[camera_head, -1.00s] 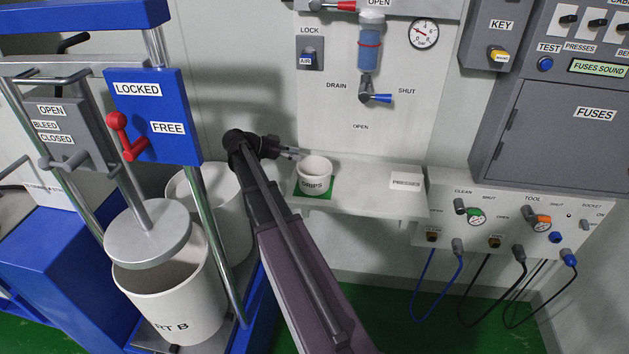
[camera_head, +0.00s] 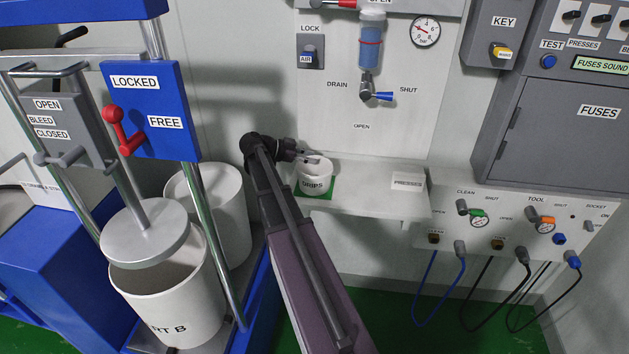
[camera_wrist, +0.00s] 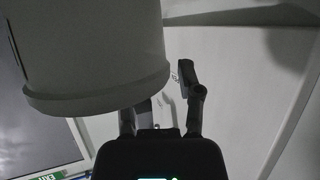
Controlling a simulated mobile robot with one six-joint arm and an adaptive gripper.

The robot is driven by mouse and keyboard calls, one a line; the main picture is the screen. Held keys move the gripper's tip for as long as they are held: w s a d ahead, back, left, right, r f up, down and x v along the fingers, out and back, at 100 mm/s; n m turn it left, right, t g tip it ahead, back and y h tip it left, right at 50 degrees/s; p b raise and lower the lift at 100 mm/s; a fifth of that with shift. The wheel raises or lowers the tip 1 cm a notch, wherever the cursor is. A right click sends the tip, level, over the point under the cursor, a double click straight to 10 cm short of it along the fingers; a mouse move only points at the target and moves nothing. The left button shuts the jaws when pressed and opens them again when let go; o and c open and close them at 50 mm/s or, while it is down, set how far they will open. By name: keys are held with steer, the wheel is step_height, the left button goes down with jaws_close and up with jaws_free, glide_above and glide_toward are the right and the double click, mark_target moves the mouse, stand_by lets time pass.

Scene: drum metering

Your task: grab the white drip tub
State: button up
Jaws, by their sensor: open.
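The white drip tub (camera_head: 315,184) stands upright on a green square (camera_head: 327,194) on the white shelf below the wall panel. Its dark lettering is partly readable. My gripper (camera_head: 312,158) is open at the tub's top rim, reaching in from the left. In the wrist view a large pale tub (camera_wrist: 90,50) fills the upper left, close to the camera. There my gripper (camera_wrist: 163,92) has its right finger clear beside the tub, and the tub hides the end of its left finger. I cannot tell whether either finger touches the tub.
A white card marked PRESSES (camera_head: 408,181) lies on the shelf to the right. The drain lever (camera_head: 376,96) hangs on the wall above. Large white drums (camera_head: 170,300) and a blue press frame (camera_head: 155,110) stand left of my arm. The shelf between tub and card is clear.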

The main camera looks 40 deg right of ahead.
stand_by(0.3)
jaws_close()
steer(key=shift+r, duration=0.15)
stand_by(0.3)
step_height(320, 180, up, 10)
steer(key=p, duration=1)
stand_by(0.6)
